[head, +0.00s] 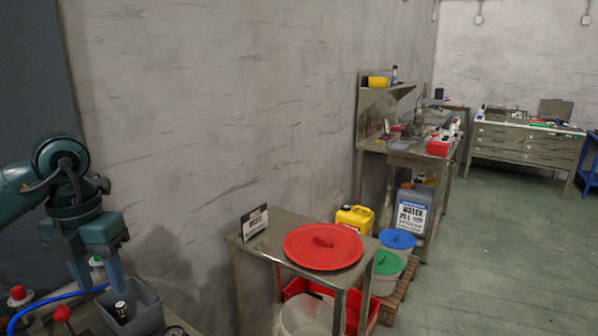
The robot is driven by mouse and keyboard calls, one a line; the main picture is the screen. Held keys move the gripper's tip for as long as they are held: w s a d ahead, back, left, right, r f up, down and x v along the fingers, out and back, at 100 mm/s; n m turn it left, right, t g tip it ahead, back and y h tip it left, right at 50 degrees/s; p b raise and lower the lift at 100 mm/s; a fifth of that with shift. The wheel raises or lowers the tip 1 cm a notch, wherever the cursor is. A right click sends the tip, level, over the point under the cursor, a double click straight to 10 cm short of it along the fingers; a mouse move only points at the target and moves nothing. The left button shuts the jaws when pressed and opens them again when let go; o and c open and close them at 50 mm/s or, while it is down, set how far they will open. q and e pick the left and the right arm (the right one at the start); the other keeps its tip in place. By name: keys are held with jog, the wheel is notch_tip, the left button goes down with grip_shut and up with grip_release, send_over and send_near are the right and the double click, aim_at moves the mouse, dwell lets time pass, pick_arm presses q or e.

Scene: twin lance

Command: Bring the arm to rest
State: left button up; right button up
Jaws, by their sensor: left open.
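My left arm (75,195) comes in from the left edge, bent, with its hand pointing down. Its gripper (97,277) is open, with two blue fingers apart. The fingers hang above and beside a small grey bin (148,312). A dark cylinder with a gold-coloured band (121,312) stands in the bin, below the fingers. I cannot tell whether a finger touches the bin. My right gripper is not in view.
Red-topped items (18,294) and a blue hose (60,297) lie close to the gripper. A metal table (262,240) with a sign (254,221) and a red lid (323,246) stands to the right. A bare wall (230,110) is behind. Floor (500,230) is clear at the far right.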

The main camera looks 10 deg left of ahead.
pick_arm(q)
jog(key=d+f+m+g+h, duration=0.1)
jog(key=d+f+m+h, duration=0.35)
jog(key=d, duration=0.85)
jog(key=s+d+n+t+h, duration=0.3)
jog(key=d+n+h, duration=0.5)
jog(key=d+h, duration=0.85)
jog(key=w+a+f+n+t+y, duration=0.1)
jog(key=a+f+n+t+y, duration=0.2)
jog(key=f+n+t+y, duration=0.6)
jog(key=w+a+f+n+t+y, duration=0.2)
jog(key=a+f+n+t+y, duration=0.3)
jog(key=n, duration=0.9)
jog(key=s+a+f+n+g+y, duration=0.1)
jog(key=s+f+n+g+y, duration=0.2)
jog(key=s+f, duration=0.8)
notch_tip(320, 180, down, 4)
jog(key=n+g, duration=0.2)
jog(key=shift+s+f+n+g+y, duration=0.15)
jog(key=shift+s+n+g+y, duration=0.15)
jog(key=shift+n+y, duration=0.1)
jog(key=shift+c, duration=0.8)
